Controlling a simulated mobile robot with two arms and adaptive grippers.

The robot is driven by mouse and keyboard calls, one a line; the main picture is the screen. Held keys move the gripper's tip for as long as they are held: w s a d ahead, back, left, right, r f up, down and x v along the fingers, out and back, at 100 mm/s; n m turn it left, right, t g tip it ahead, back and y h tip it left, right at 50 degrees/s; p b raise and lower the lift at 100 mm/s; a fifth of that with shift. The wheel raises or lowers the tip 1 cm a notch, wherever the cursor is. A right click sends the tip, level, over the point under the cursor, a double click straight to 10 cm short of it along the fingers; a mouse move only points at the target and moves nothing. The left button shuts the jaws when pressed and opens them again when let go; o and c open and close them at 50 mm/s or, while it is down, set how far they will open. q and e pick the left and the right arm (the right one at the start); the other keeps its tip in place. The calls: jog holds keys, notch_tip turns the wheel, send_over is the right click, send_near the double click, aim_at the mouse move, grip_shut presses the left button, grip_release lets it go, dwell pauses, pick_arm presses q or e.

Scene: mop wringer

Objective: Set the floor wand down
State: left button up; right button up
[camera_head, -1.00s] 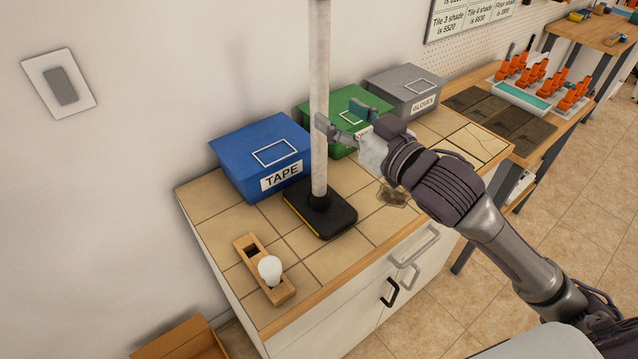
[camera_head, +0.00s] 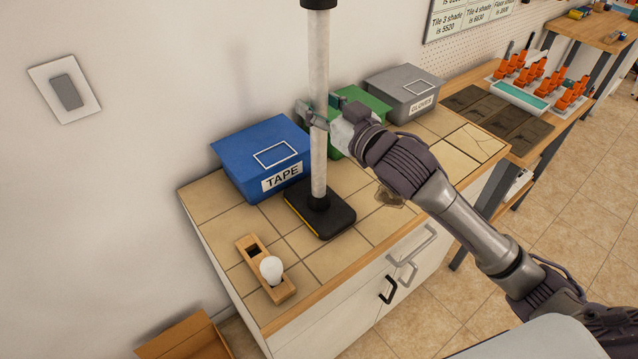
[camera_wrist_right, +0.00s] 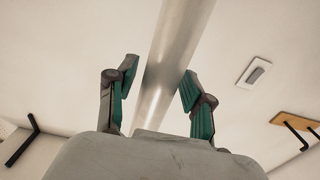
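The floor wand is a pale grey pole (camera_head: 318,165) with a flat black foot (camera_head: 325,218). It stands upright with its foot on the tiled counter. My right gripper (camera_head: 318,112) is at the pole, well above the foot. In the right wrist view, the two green-padded fingers of my right gripper (camera_wrist_right: 160,78) are spread on either side of the pole (camera_wrist_right: 172,50). A small gap shows at the left finger; whether the right finger touches the pole I cannot tell. My left gripper is not in view.
Behind the wand stand blue (camera_head: 240,150), green (camera_head: 375,103) and grey (camera_head: 385,85) boxes. A wooden holder with a white bulb (camera_head: 270,268) is at the counter's near left. A dark stain (camera_head: 390,196) lies right of the foot. Nearby front tiles are clear.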

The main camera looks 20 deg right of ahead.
grip_shut()
jog(key=shift+r, duration=0.1)
